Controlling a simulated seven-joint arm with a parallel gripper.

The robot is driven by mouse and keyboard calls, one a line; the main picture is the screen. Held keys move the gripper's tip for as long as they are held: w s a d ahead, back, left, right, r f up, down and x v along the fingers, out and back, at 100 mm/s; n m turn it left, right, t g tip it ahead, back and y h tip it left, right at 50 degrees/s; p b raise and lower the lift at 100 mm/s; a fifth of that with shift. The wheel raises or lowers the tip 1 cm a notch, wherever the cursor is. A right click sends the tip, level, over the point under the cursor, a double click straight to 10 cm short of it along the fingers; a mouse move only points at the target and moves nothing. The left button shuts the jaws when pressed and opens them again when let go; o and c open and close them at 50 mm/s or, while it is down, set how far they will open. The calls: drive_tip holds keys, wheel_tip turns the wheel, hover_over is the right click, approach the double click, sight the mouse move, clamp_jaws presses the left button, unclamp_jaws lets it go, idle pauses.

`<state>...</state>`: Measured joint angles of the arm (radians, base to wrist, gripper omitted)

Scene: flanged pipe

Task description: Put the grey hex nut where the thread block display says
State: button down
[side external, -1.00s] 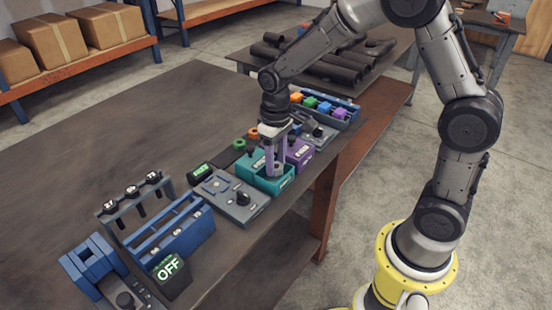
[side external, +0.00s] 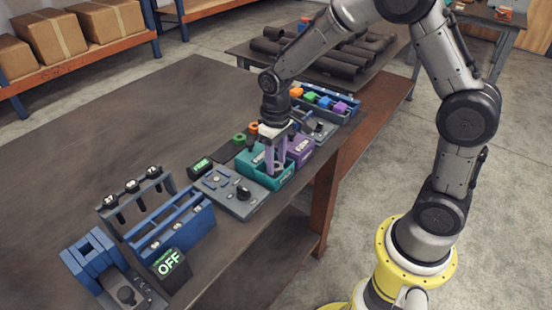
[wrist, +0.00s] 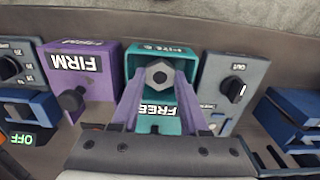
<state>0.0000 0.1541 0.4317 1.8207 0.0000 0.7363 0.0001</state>
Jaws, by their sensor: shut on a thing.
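The grey hex nut (wrist: 159,76) shows at the fingertips of my gripper (wrist: 159,88) in the wrist view. My gripper's purple fingers are shut on it from both sides. It is over the teal bin marked FREE (wrist: 157,112). In the side view my gripper (side external: 275,166) points down low over the teal bin (side external: 286,180), and the nut is too small to make out there. I cannot tell whether the nut touches the bin. A small display (side external: 200,166) with green letters, seemingly FREE, stands behind the near grey knob block (side external: 232,195).
A purple bin marked FIRM (wrist: 80,65) stands beside the teal bin. A grey knob block (wrist: 233,85) is on its other side. A display reading OFF (side external: 169,263) and a blue rack (side external: 180,228) stand nearer. The left of the table is clear.

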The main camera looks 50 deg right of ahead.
sight(276, 166)
drive_tip(key=shift+c, duration=0.7)
unclamp_jaws()
drive_tip(key=shift+o, duration=0.2)
drive_tip(key=shift+r, duration=3.5)
